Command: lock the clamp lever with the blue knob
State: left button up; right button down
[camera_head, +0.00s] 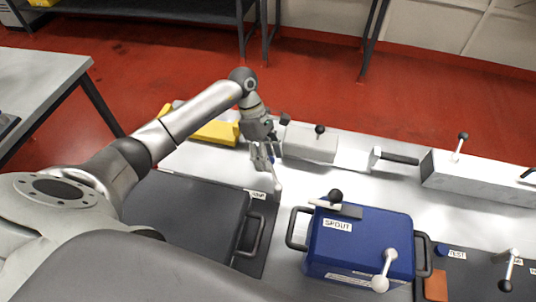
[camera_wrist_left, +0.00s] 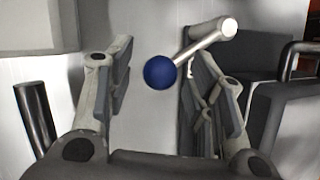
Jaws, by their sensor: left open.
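The clamp lever with the blue knob (camera_wrist_left: 160,73) shows in the left wrist view. Its metal rod (camera_wrist_left: 200,45) slants from the knob up and right to a pale round pivot (camera_wrist_left: 228,27). My left gripper (camera_wrist_left: 155,85) is open, with one finger on each side of the knob in the picture. I see a gap between the knob and the left finger; depth is hard to judge. In the head view my left gripper (camera_head: 262,160) points down at the bench beside the dark case, and largely hides the lever. My right gripper is not in view.
A dark case (camera_head: 185,215) with a handle is left of the gripper. A blue case (camera_head: 350,245) labelled SPOUT, with black-knobbed and white levers, stands to the right. A grey block (camera_head: 310,145) with a black-knobbed lever and a yellow object (camera_head: 215,132) lie behind. Bare bench lies between the cases.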

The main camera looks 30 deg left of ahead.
pick_arm(q)
jog(key=shift+s+r, duration=0.1)
jog(key=c, duration=0.9)
grip_shut()
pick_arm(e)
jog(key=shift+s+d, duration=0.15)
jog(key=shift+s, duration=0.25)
